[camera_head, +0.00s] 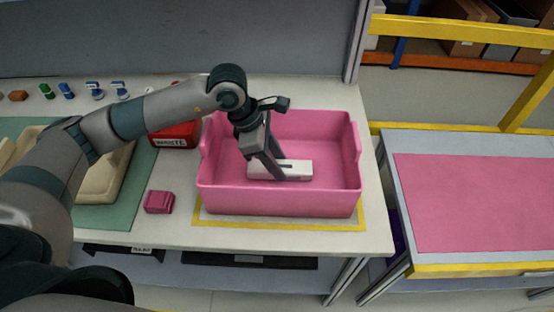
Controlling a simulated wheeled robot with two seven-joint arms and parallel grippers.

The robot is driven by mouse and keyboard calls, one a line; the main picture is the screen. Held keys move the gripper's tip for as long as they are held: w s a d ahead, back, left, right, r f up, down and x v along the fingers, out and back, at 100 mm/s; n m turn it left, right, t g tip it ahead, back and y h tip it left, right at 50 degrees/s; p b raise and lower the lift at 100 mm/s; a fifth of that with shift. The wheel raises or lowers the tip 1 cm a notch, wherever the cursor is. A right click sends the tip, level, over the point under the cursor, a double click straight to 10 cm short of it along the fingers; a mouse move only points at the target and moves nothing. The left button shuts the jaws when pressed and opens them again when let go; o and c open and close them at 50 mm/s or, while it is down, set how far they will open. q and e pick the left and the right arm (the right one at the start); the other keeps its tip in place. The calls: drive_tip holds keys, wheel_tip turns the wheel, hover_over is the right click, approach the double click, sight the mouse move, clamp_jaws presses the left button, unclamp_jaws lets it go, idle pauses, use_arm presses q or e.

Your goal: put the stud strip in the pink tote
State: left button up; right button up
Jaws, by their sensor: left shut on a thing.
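The pink tote (278,202) stands on the white table inside a yellow outline. A pale, flat piece with a dark slot, which looks like the stud strip (300,169), is inside the tote's walls. My left gripper (279,175) reaches down into the tote from above, its fingers at this strip, and it is shut on it. The fingers hide part of the strip. I cannot tell whether the strip touches the tote floor. My right gripper is not in view.
A small crimson block (159,202) lies at front left. A beige part (104,180) rests on a green mat (117,219). A pink-topped table (480,202) stands at right, across a gap.

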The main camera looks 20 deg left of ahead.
use_arm(q)
drive_tip(key=o, duration=1.1)
